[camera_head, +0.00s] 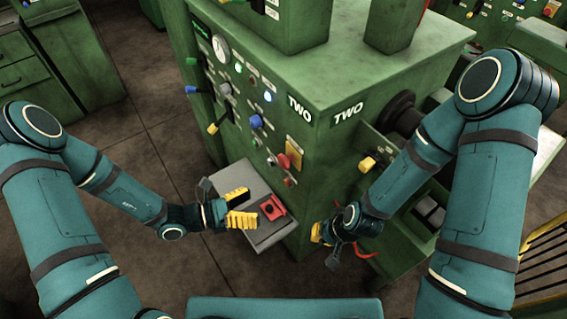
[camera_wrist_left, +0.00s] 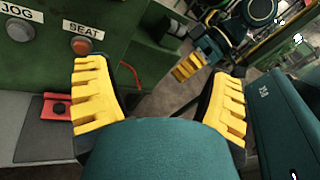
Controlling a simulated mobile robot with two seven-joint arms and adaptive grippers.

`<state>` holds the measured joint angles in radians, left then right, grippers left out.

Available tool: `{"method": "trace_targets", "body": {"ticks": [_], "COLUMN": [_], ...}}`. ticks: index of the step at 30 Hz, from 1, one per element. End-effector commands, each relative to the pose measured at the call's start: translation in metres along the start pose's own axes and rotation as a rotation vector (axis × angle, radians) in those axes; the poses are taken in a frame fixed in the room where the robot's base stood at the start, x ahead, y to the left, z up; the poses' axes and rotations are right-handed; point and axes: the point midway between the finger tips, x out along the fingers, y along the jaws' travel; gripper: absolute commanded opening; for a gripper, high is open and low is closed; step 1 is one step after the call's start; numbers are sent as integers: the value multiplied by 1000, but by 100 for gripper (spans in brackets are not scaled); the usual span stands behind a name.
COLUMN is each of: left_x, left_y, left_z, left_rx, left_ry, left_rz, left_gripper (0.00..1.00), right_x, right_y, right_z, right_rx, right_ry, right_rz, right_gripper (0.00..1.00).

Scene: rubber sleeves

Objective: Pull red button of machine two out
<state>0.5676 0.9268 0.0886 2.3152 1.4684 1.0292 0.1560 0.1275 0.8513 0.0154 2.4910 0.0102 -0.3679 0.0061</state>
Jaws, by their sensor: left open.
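The green machine two (camera_head: 330,85) carries "TWO" labels on two faces. Its red button (camera_head: 284,161) is a mushroom knob by a yellow plate on the left-facing panel, and I cannot tell whether it is in or out. My left gripper (camera_head: 246,206) is open and empty, below and left of the red button, apart from it, above a grey shelf. In the left wrist view its yellow fingers (camera_wrist_left: 160,75) are spread. My right gripper (camera_head: 322,246) is low by the machine's corner; its jaw opening is unclear. It also shows in the left wrist view (camera_wrist_left: 188,66).
Coloured levers, such as a blue one (camera_head: 256,121), stick out of the panel. The left wrist view shows the SEAT button (camera_wrist_left: 82,46). Floor at left is clear.

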Motion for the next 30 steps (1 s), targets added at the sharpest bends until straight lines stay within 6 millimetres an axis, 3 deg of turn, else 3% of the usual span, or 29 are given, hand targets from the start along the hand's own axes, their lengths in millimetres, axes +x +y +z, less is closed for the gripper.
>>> {"method": "trace_targets", "body": {"ticks": [4, 11, 30], "left_x": [-15, -10, 98], "left_y": [33, 46, 67], "left_z": [24, 35, 58], "left_rx": [-86, -110, -107], "left_ry": [-169, -229, -224], "left_rz": [141, 187, 183], "left_gripper": [82, 82, 82], "right_x": [0, 1, 6], "right_y": [0, 0, 2], "right_z": [1, 1, 3], "right_rx": [0, -1, -2], "right_ry": [-2, -2, -7], "right_rz": [0, 0, -1], "right_gripper": [0, 0, 0]}}
